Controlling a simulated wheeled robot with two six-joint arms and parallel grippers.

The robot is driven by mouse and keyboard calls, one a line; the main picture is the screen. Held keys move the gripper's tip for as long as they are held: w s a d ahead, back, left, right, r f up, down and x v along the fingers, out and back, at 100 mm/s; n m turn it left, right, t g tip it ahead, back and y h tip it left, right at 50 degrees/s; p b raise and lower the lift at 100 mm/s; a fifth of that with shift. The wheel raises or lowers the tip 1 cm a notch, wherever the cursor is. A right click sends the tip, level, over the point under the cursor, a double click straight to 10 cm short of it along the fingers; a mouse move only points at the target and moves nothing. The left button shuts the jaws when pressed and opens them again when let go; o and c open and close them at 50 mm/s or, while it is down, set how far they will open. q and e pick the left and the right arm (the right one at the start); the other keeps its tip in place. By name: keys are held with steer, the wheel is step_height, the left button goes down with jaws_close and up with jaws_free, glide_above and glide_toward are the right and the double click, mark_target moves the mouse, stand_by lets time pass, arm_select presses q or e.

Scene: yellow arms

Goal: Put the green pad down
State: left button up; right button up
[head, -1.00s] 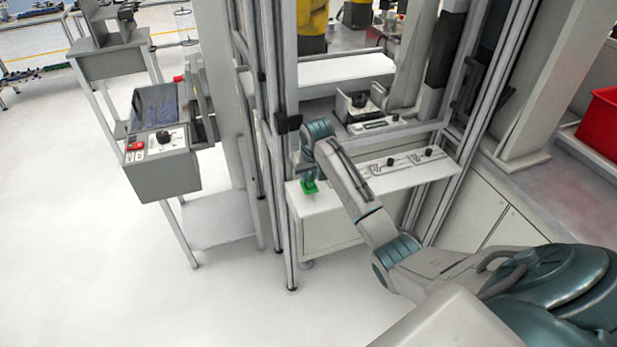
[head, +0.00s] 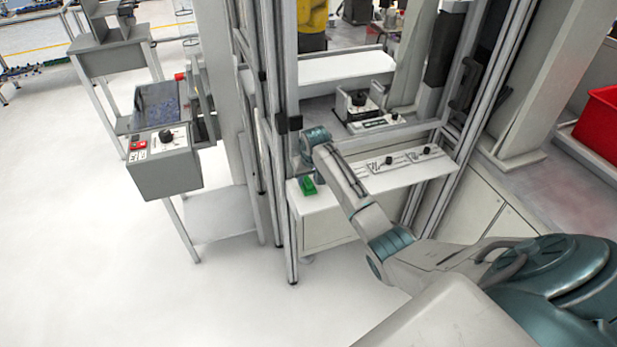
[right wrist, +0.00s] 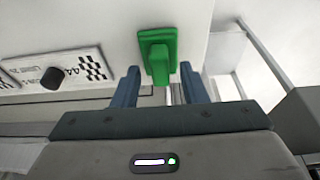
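The green pad (head: 308,187) lies on the left end of the white shelf (head: 328,205) in the head view. In the right wrist view the pad (right wrist: 158,50) is a flat green plate with a raised green block on it. My right gripper (right wrist: 160,72) is open, with its two blue fingers apart and clear space on both sides of the green block. The pad lies mostly beyond the fingertips and does not appear to touch them. In the head view my right wrist is just above the pad. My left gripper is not in view.
Fixtures with black knobs (head: 389,160) stand along the shelf to the right of the pad. Grey metal posts (head: 283,150) rise close to the shelf's left end. A grey control console (head: 165,170) is at the left, and a red bin (head: 600,125) at the far right.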

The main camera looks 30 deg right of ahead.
mark_target(311, 191)
steer(key=shift+f+b, duration=0.25)
steer(key=shift+b, duration=0.7)
steer(key=w+b+v, duration=0.1)
steer(key=b+v, duration=0.1)
steer(key=v, duration=0.9)
steer(key=shift+d+r, duration=0.2)
steer(key=shift+d, duration=0.05)
